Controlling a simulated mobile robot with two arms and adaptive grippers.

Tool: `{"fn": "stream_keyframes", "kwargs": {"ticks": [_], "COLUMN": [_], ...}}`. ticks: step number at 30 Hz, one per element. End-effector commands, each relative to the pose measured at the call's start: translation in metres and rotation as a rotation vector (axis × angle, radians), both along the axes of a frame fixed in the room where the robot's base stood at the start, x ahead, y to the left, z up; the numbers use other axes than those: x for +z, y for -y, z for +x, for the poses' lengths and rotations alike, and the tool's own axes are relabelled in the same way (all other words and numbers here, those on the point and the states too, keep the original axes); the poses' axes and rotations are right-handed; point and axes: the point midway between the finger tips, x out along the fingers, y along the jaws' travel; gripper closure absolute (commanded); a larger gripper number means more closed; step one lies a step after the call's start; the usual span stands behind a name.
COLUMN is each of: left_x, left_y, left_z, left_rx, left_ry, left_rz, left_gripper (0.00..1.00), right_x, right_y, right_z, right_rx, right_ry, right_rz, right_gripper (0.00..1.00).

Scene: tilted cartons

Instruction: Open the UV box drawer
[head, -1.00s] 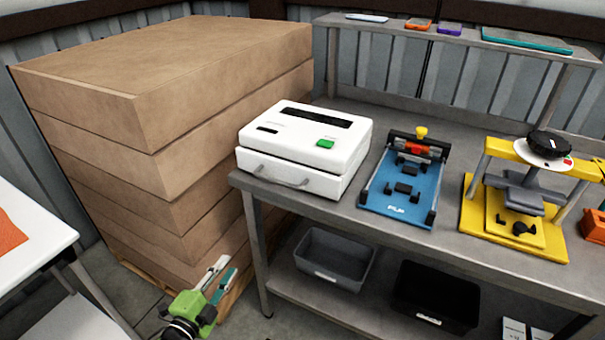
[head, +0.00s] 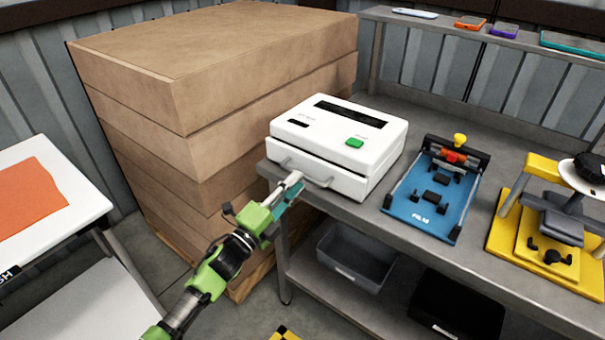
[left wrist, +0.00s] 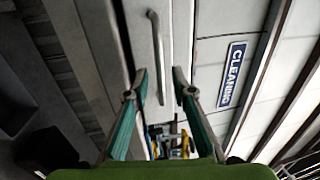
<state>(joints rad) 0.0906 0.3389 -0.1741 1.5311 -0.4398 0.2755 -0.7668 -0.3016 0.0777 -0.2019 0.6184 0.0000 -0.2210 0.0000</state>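The white UV box (head: 338,142) stands on the near left end of the grey metal bench, its drawer shut. A grey bar handle (head: 302,177) runs along the drawer front. My left gripper (head: 292,186), green with teal fingers, is just in front of the handle's left part. In the left wrist view the handle (left wrist: 156,55) lies ahead between the two spread fingers (left wrist: 160,85). The fingers are open, and I see no grip on the handle. My right gripper is not in view.
Stacked brown cartons (head: 210,100) stand left of the bench. A blue film jig (head: 432,195) and a yellow press (head: 545,220) are to the right on the bench. Grey and black bins (head: 357,256) sit on the lower shelf. A white table (head: 45,195) is at the left.

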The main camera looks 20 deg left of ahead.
Motion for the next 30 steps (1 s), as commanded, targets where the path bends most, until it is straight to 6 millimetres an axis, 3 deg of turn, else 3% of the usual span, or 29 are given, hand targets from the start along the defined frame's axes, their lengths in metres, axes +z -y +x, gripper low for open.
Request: {"fn": "stream_keyframes", "kwargs": {"ticks": [7, 19, 22, 30], "left_x": [0.006, 0.007, 0.007, 0.006], "left_y": [0.011, 0.013, 0.013, 0.013], "left_z": [0.028, 0.035, 0.035, 0.034], "left_rx": [0.0, 0.0, 0.0, 0.0], "left_ry": [0.0, 0.0, -0.001, -0.001], "left_rz": [-0.001, -0.001, -0.001, -0.001], "left_gripper": [0.76, 0.76, 1.0, 1.0], "right_x": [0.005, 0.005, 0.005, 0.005], "right_y": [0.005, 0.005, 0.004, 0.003], "right_z": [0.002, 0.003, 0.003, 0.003], "right_rx": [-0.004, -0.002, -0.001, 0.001], "right_ry": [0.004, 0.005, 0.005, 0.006], "right_rz": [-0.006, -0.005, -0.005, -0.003], "right_gripper": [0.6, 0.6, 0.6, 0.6]}}
